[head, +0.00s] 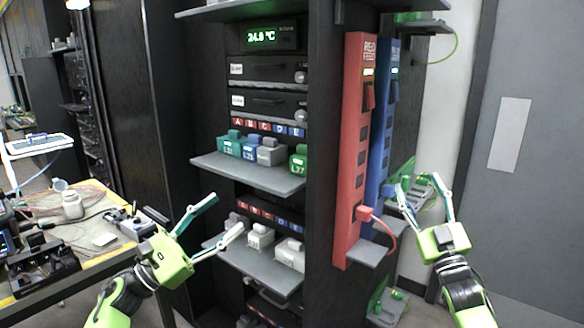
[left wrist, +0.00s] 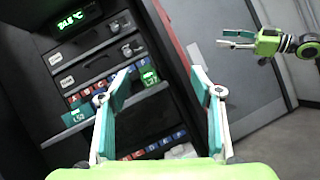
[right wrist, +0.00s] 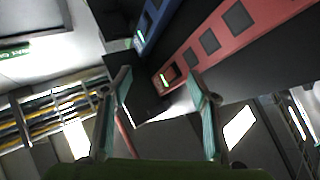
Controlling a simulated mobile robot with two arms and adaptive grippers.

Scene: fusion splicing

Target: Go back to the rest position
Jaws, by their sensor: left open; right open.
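My left gripper (head: 207,230) is open and empty in front of the lower rack shelf, left of centre in the head view. Its spread fingers (left wrist: 160,105) frame the rack front in the left wrist view. My right gripper (head: 424,203) is open and empty, pointing up, right of the red and blue strips. In the right wrist view its fingers (right wrist: 160,100) stand apart with nothing between them. In the left wrist view the right gripper also shows at the top right (left wrist: 238,38).
The rack holds an upper shelf (head: 245,178) and a lower shelf (head: 260,270) with small modules. A red power strip (head: 352,150) and a blue strip (head: 388,130) stand on its side; a red plug (head: 366,214) sits low on the red one. A cluttered workbench (head: 110,262) is at left.

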